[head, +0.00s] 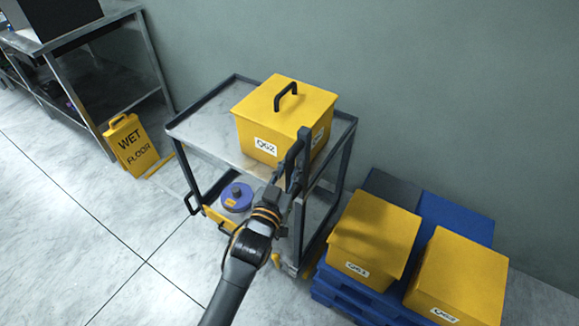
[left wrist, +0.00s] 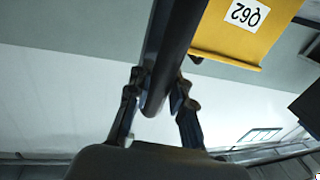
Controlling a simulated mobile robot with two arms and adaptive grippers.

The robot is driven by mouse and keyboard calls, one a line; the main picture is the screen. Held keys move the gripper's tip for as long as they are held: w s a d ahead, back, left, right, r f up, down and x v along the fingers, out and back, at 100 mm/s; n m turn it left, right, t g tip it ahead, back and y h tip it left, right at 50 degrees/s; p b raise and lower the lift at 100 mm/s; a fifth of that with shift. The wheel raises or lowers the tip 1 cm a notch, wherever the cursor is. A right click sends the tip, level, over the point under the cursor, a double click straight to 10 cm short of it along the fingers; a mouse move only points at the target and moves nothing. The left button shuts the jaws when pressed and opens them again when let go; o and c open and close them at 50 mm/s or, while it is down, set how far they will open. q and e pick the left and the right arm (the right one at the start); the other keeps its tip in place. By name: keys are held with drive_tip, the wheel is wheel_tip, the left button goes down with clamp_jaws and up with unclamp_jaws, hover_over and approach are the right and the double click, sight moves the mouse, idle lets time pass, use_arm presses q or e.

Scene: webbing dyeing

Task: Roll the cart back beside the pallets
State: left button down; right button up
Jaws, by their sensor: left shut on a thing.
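The cart (head: 195,135) is a grey metal trolley with a dark frame, standing against the wall just left of the pallets. A yellow lidded box marked Q62 (head: 285,110) sits on its top shelf; part of it shows in the left wrist view (left wrist: 240,30). My left gripper (head: 290,178) is shut on a dark bar of the cart at its near right side; the bar (left wrist: 172,50) runs between the fingers in the left wrist view. The blue pallets (head: 455,215) are stacked low at right and carry two yellow boxes (head: 375,235) (head: 460,275). My right gripper is out of view.
A blue-purple round item (head: 236,196) is on the cart's lower level. A yellow wet floor sign (head: 131,145) stands left of the cart, near a metal table (head: 100,25). The floor at front left is clear.

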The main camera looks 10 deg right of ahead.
use_arm(q)
drive_tip(key=shift+s+d+f, duration=0.1)
drive_tip(key=shift+s+f, duration=0.05)
drive_tip(key=shift+f, duration=0.05)
drive_tip(key=c, duration=1.2)
unclamp_jaws()
drive_tip(key=shift+o, duration=0.2)
drive_tip(key=shift+d+r, duration=0.1)
drive_tip(key=shift+r, duration=0.05)
drive_tip(key=v, duration=1.2)
drive_tip(key=shift+s, duration=0.1)
